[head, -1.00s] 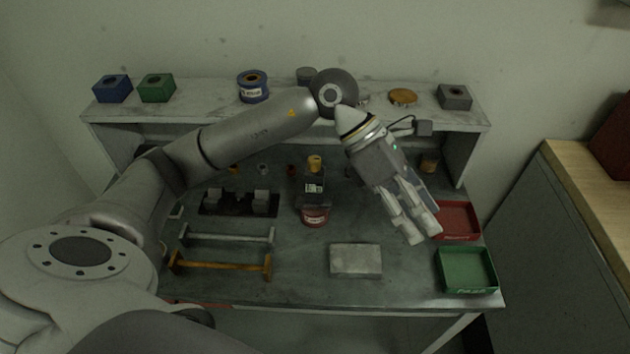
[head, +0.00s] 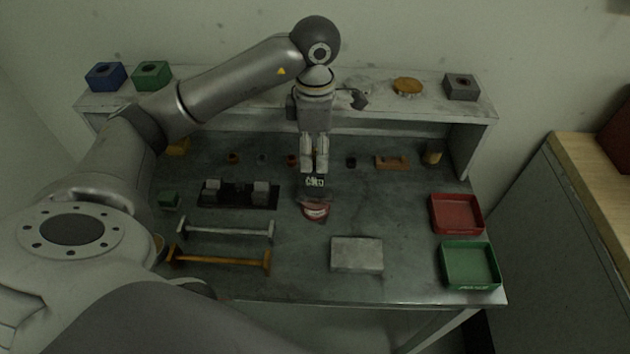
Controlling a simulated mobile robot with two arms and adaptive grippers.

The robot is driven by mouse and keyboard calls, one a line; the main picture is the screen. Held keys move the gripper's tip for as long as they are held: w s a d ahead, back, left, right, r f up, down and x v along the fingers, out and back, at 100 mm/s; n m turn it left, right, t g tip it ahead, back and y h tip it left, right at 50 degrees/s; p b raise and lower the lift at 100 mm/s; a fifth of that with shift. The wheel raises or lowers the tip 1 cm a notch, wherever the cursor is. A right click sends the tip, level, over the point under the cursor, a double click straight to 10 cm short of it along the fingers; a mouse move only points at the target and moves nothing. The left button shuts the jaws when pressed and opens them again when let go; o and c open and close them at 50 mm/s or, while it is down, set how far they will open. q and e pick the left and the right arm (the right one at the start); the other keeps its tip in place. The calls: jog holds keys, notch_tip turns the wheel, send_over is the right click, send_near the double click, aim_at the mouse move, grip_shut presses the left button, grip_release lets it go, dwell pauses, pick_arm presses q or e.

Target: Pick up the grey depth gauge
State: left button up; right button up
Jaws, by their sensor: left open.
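A grey bar with a raised block at each end (head: 228,232) lies on the left of the bench; I take it for the grey depth gauge, though I cannot be sure. An orange bar of the same shape (head: 220,260) lies just in front of it. My left gripper (head: 314,171) is open and points down at the middle of the bench, right of and behind the grey bar. My right gripper is not in view.
A dark fixture with two grey blocks (head: 238,194) stands behind the grey bar. A grey plate (head: 357,254), a red tray (head: 457,214) and a green tray (head: 470,265) are on the right. Small parts line the back beneath a shelf (head: 390,111).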

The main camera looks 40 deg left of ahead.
aim_at(315, 166)
pick_arm(q)
jog(key=shift+s+d+f+p, duration=0.1)
jog(key=shift+s+f+p, duration=0.1)
jog(key=shift+f+p, duration=0.25)
jog(key=f+p, duration=0.1)
jog(key=f, duration=0.3)
jog(key=shift+s+d+p, duration=0.1)
jog(key=shift+s+p, duration=0.1)
jog(key=shift+p, duration=0.2)
jog(key=shift+f, duration=0.25)
grip_shut()
